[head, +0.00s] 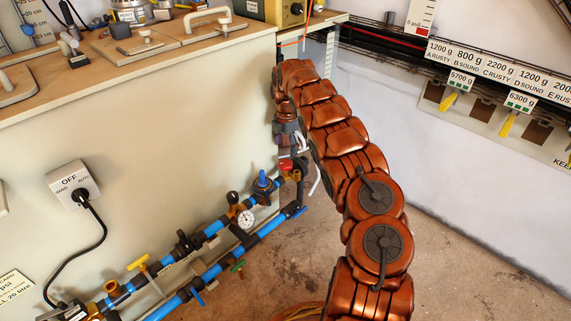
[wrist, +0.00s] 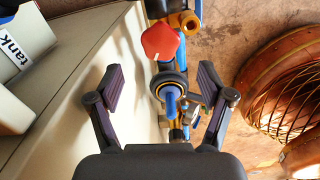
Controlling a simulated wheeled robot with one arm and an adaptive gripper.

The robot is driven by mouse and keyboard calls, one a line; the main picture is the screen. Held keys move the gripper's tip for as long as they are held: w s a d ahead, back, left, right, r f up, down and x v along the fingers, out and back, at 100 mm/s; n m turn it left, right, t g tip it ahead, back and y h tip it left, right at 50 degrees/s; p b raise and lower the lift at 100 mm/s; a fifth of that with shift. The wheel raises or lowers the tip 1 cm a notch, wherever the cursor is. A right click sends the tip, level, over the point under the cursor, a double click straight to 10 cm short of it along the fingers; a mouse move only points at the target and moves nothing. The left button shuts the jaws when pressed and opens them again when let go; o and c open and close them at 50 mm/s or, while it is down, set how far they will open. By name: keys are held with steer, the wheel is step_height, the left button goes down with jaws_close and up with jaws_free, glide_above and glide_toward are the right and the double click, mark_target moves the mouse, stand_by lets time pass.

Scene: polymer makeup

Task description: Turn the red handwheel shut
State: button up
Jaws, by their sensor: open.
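The red handwheel (wrist: 160,41) shows in the wrist view as a faceted red knob with a white mark, on the blue pipework beyond my fingertips. In the head view a small red part (head: 286,165) shows on the pipe beside the end of my arm; it is partly hidden. My gripper (wrist: 160,70) is open in the wrist view. Its two dark fingers stand wide apart, one on each side of the pipe line, with nothing held. The handwheel lies ahead of the gap, apart from both fingers.
A blue-handled valve (wrist: 170,105) with a black round body lies between my fingers in view. A pressure gauge (head: 246,219) and a yellow-handled valve (head: 138,264) sit along the pipes.

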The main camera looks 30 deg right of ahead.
mark_target(286, 163)
step_height(286, 163, down, 7)
steer(key=shift+f+b, duration=0.1)
steer(key=shift+b, duration=1.1)
steer(key=c, duration=1.2)
